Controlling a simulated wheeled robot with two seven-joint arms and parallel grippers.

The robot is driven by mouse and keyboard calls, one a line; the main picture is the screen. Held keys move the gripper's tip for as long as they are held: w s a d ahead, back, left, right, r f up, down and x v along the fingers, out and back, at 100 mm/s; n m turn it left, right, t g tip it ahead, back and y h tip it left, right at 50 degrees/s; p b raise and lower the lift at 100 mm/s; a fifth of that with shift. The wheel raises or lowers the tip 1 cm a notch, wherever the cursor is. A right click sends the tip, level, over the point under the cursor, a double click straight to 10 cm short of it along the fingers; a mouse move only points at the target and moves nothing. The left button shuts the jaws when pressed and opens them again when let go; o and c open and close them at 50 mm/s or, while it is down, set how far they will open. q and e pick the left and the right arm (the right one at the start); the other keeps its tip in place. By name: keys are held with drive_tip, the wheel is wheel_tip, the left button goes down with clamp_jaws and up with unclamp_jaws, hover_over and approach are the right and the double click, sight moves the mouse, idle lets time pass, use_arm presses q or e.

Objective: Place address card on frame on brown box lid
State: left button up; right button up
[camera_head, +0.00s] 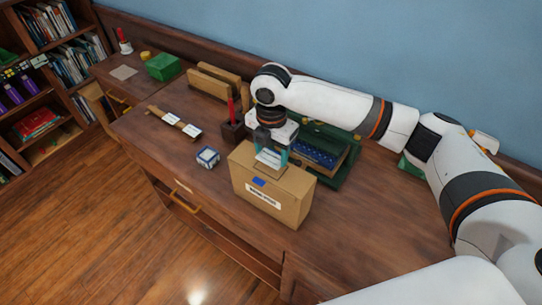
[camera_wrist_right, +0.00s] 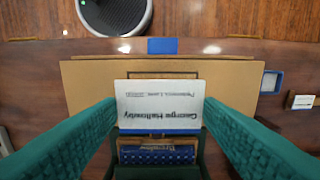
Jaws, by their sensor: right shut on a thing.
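The brown cardboard box (camera_head: 240,180) stands on the desk with a white label on its front and a blue square near its top edge. Its lid (camera_wrist_right: 88,85) fills the middle of the right wrist view, with a thin dark frame line (camera_wrist_right: 192,75) showing just past the card. My right gripper (camera_head: 270,152) points down over the lid, its teal fingers shut on the white address card (camera_wrist_right: 158,103). The card bears printed writing, upside down in that view, and covers part of the frame. I cannot tell whether the card touches the lid. My left gripper is not in view.
A green tray of dark blue things (camera_head: 318,154) stands behind the box. A small blue and white box (camera_head: 207,157) and a dark holder with a red item (camera_head: 232,130) stand to the left. Desk right of the box is clear.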

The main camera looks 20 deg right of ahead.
sight(271, 156)
drive_tip(key=f, duration=0.3)
drive_tip(key=shift+w+f+p, duration=0.2)
drive_tip(key=shift+f+p, duration=0.2)
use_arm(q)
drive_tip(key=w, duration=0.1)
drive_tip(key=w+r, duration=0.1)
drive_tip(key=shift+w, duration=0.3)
use_arm(e)
drive_tip(key=o, duration=0.9)
use_arm(q)
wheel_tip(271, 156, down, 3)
drive_tip(key=b, duration=0.3)
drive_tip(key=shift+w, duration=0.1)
use_arm(e)
wheel_tip(271, 156, up, 12)
drive_tip(key=shift+r, duration=0.1)
